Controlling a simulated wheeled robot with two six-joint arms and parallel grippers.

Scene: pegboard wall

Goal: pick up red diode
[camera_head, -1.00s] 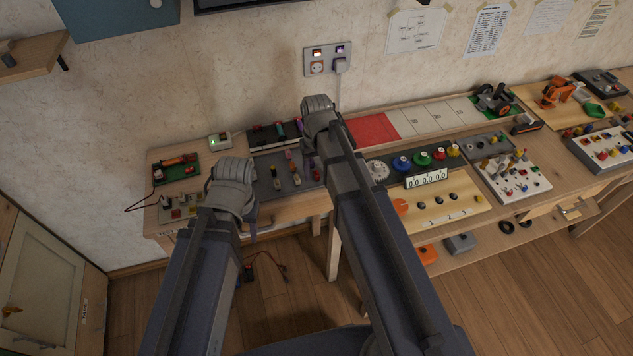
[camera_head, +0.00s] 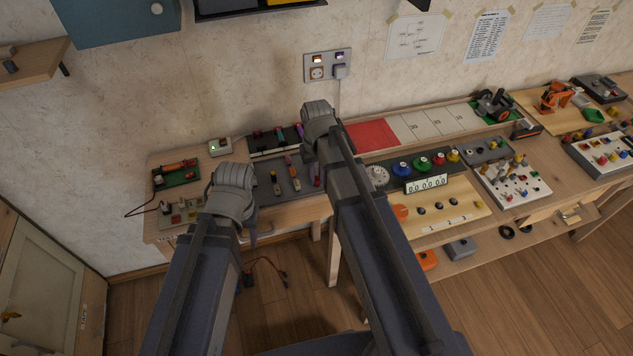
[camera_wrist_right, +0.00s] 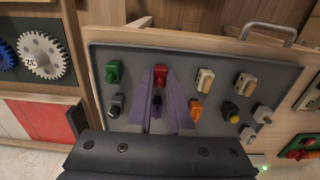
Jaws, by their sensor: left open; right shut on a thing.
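The red diode (camera_wrist_right: 160,75) sits in the top row of the grey component board (camera_wrist_right: 215,62) in the right wrist view. My right gripper (camera_wrist_right: 160,88) has its purple fingertips at the two sides of the red diode and is shut on it. A dark component (camera_wrist_right: 157,103) shows between the fingers below. In the head view my right gripper (camera_head: 317,172) is at the right end of the grey board (camera_head: 293,188), and its arm hides part of it. My left gripper (camera_head: 250,232) is open and lies at the front edge of the bench, left of the board.
Green (camera_wrist_right: 113,72), cream, orange (camera_wrist_right: 197,110) and yellow components stand close by on the board. A white gear (camera_wrist_right: 42,55) is beside it. A green circuit board (camera_head: 177,174) lies at the bench's left end. Counter knobs and a digit display (camera_head: 427,184) stand to the right.

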